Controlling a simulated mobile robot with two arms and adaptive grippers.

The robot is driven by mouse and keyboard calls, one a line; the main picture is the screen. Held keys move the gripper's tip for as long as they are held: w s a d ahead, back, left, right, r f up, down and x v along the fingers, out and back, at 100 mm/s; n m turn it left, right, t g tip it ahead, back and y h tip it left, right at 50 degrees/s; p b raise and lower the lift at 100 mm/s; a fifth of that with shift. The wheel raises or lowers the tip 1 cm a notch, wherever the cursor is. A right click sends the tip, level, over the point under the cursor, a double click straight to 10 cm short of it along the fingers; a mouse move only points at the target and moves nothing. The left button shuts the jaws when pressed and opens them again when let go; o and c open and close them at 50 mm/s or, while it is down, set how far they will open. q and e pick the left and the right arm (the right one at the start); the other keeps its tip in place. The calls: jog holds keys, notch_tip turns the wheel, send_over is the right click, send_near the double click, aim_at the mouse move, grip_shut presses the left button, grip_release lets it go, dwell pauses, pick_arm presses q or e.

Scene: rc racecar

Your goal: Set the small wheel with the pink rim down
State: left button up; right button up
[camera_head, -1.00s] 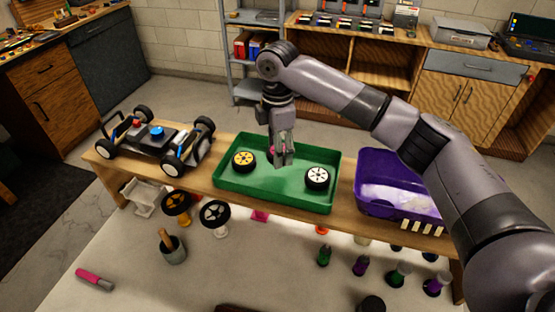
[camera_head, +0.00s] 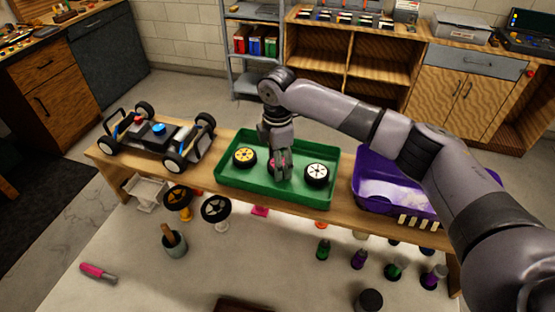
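The small wheel with the pink rim (camera_head: 270,165) is at the green tray (camera_head: 237,186), between the yellow-rimmed wheel (camera_head: 245,157) and the white-rimmed wheel (camera_head: 316,174). My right gripper (camera_head: 282,176) reaches down into the tray and appears shut on the pink-rimmed wheel. Its fingers hide much of that wheel. I cannot tell whether the wheel touches the tray floor. My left gripper is not in view.
A car chassis with wheels (camera_head: 157,138) stands left on the wooden bench. A purple bin (camera_head: 385,207) stands to the right of the tray. Two larger wheels on stands (camera_head: 177,197) (camera_head: 216,209), a cup and several bottles are in front of the bench.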

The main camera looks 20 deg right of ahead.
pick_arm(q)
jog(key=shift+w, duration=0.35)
pick_arm(e)
jog(key=shift+o, duration=1.3)
jog(key=shift+r, duration=0.1)
pick_arm(q)
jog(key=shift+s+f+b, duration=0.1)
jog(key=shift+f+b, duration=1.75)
jog(key=shift+b, duration=0.05)
pick_arm(e)
notch_tip(320, 180, up, 12)
